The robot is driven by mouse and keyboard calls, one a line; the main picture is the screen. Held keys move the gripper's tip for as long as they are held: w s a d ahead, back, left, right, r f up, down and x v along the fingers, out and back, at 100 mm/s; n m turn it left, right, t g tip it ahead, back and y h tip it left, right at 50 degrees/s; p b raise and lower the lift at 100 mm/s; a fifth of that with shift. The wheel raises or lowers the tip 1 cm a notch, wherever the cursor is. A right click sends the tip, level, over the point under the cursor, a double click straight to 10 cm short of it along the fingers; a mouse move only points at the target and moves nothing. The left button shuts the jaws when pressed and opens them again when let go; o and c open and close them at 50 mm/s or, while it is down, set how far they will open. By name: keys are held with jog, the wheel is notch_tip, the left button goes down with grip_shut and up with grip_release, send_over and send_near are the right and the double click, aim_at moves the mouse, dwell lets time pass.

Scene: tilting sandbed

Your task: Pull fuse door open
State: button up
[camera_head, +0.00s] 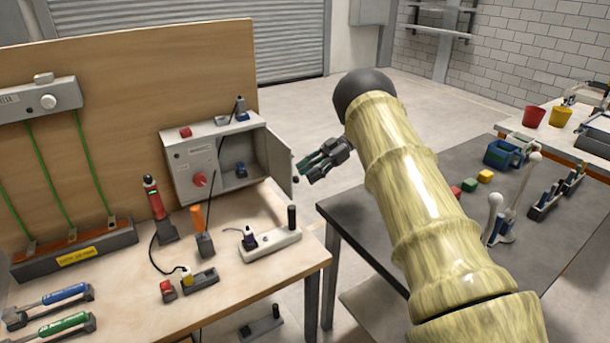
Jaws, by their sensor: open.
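The grey fuse box (193,169) stands at the back right of the wooden bench. Its fuse door (279,161) is hinged at the right side and stands swung out, so the compartment behind it is partly visible. A small dark knob (295,180) shows at the door's outer edge. A dark blue item (241,170) sits inside the compartment. My gripper (303,172) is open, just right of the door and close to its outer edge. I see nothing between its fingers. Whether a finger touches the knob I cannot tell.
The bench (282,268) holds a red-handled tool (155,198), an orange-handled tool (198,221) and a white power strip (270,245) in front of the box. A dark table (372,215) with coloured blocks stands to the right. A floor gap separates bench and table.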

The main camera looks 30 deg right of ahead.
jog(key=v, duration=0.9)
jog(key=shift+d, duration=0.4)
